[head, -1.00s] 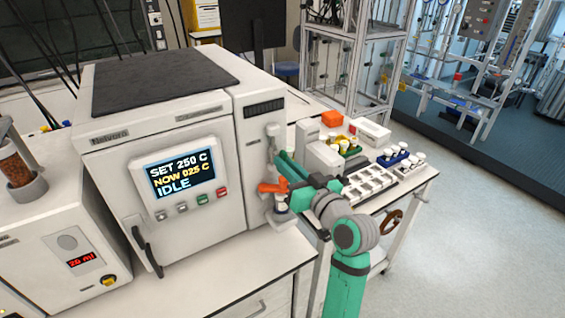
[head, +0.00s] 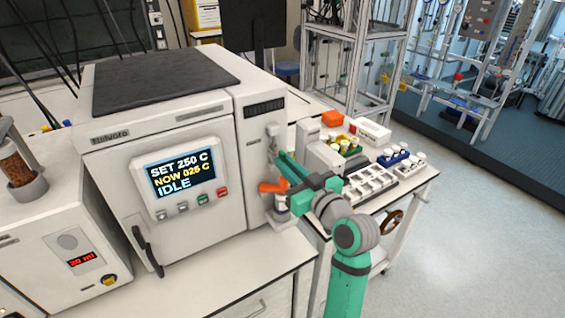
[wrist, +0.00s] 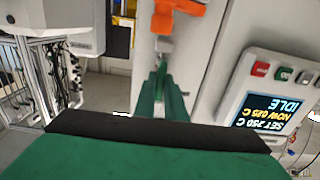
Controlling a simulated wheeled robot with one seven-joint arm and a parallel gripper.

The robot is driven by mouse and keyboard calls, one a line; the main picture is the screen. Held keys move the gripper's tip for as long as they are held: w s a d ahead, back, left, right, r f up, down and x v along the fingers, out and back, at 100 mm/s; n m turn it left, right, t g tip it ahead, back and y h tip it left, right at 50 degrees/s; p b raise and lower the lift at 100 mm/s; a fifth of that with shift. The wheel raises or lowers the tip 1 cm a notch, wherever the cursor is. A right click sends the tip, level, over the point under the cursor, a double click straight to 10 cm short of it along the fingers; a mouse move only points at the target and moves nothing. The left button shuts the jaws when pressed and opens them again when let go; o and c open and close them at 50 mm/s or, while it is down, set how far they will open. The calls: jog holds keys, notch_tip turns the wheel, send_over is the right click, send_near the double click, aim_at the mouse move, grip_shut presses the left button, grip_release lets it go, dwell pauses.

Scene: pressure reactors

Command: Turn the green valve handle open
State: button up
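A valve with an orange handle (head: 273,187) is at the right front corner of the white oven-like unit (head: 190,140). The orange handle also shows at the top of the wrist view (wrist: 178,18), with a pale metal fitting (wrist: 163,45) beside it. No green handle can be told apart from my green fingers. My gripper (head: 283,158) is at the valve, its long green fingers reaching past the orange handle in the head view. In the wrist view the fingers (wrist: 160,72) are close together. Whether anything is between them, or whether they touch the valve, is unclear.
The unit's screen (head: 181,174) reads SET 250 C, NOW 025 C, IDLE. A dosing box (head: 75,250) stands at the left. A cart to the right carries a white vial rack (head: 368,185) and bottles. Open floor (head: 480,220) lies at the far right.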

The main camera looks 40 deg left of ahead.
jog(key=o, duration=0.4)
jog(key=shift+w+d+f, duration=0.25)
jog(key=shift+w, duration=0.15)
jog(key=shift+s+a+r, duration=0.15)
jog(key=shift+s, duration=0.05)
jog(key=v, duration=1)
jog(key=shift+s+d, duration=0.2)
jog(key=shift+d, duration=0.15)
